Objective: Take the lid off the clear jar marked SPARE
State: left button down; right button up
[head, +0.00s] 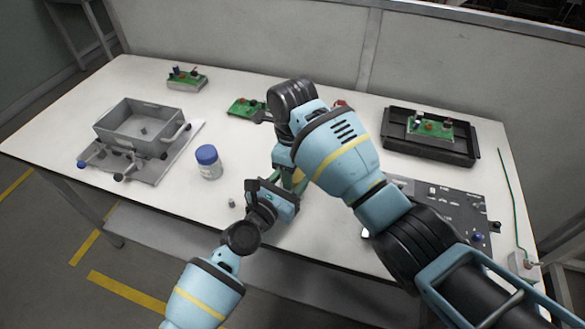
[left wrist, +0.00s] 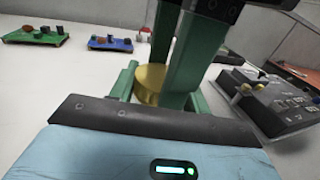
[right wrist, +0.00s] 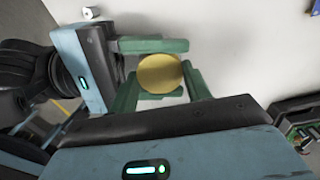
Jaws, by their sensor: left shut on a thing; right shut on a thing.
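A round gold lid (right wrist: 160,74) shows between the green fingers in the right wrist view, and its side shows in the left wrist view (left wrist: 149,84). The jar under it is mostly hidden by the fingers, and I cannot read any marking. My left gripper (head: 284,186) comes from the left and front and is shut around the jar. My right gripper (head: 291,172) reaches down from above and is shut at the lid. In the head view the right arm hides nearly all of the jar. A white jar with a blue lid (head: 207,162) stands apart to the left.
A grey bin (head: 140,125) sits on a board at the left. Green circuit boards (head: 187,79) lie at the back. A black tray (head: 465,155) and a dark grey panel (head: 455,205) are at the right. A small metal piece (head: 232,203) lies near the front edge.

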jog(key=o, duration=1.1)
jog(key=shift+r, duration=0.1)
jog(key=shift+r, duration=2.2)
jog(key=shift+c, duration=0.5)
jog(key=shift+w+r+m, duration=0.1)
jog(key=shift+r+m, duration=0.7)
jog(key=shift+r, duration=0.05)
jog(key=shift+r+m, duration=0.9)
jog(key=shift+m, duration=0.3)
jog(key=shift+f, duration=0.15)
